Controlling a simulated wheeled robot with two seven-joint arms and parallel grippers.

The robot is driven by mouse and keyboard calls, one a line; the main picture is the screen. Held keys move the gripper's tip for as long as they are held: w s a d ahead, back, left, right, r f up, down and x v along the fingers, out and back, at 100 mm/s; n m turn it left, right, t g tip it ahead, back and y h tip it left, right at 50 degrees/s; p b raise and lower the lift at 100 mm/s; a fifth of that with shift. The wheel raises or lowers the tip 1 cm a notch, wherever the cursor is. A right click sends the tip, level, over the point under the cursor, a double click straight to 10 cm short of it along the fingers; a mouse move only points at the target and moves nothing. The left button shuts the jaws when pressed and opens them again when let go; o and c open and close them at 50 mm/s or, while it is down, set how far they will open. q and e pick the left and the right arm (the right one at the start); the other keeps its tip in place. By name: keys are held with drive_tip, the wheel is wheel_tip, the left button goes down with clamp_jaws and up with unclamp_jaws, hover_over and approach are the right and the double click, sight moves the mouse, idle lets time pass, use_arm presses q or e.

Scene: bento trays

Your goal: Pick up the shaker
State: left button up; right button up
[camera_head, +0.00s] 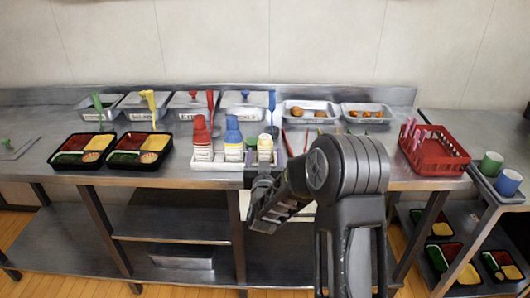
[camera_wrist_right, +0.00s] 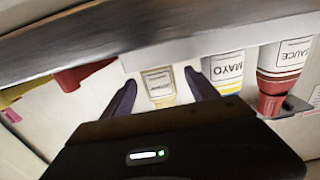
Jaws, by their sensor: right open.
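The shaker (camera_head: 265,149) is a small pale-yellow container with a label. It stands at the right end of the row in the white holder (camera_head: 214,165) near the counter's front edge. In the right wrist view the shaker (camera_wrist_right: 159,83) appears upside down, between the two dark fingers of my right gripper (camera_wrist_right: 160,78). The fingers are open; whether they touch its sides I cannot tell. In the head view my right gripper (camera_head: 262,184) is just in front of and below the shaker, its fingertips hard to make out. My left gripper is not in view.
The blue-capped mayo bottle (camera_wrist_right: 224,70) stands beside the shaker, with the red sauce bottle (camera_wrist_right: 285,62) beyond it. Two filled bento trays (camera_head: 84,164) (camera_head: 139,164) lie left. A red basket (camera_head: 440,167) stands right.

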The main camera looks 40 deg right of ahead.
drive_tip(key=shift+w+d, duration=0.1)
drive_tip(key=shift+w, duration=0.1)
drive_tip(key=shift+p+x, duration=0.5)
drive_tip(key=shift+x, duration=2.15)
drive_tip(key=shift+s+d, duration=0.1)
clamp_jaws()
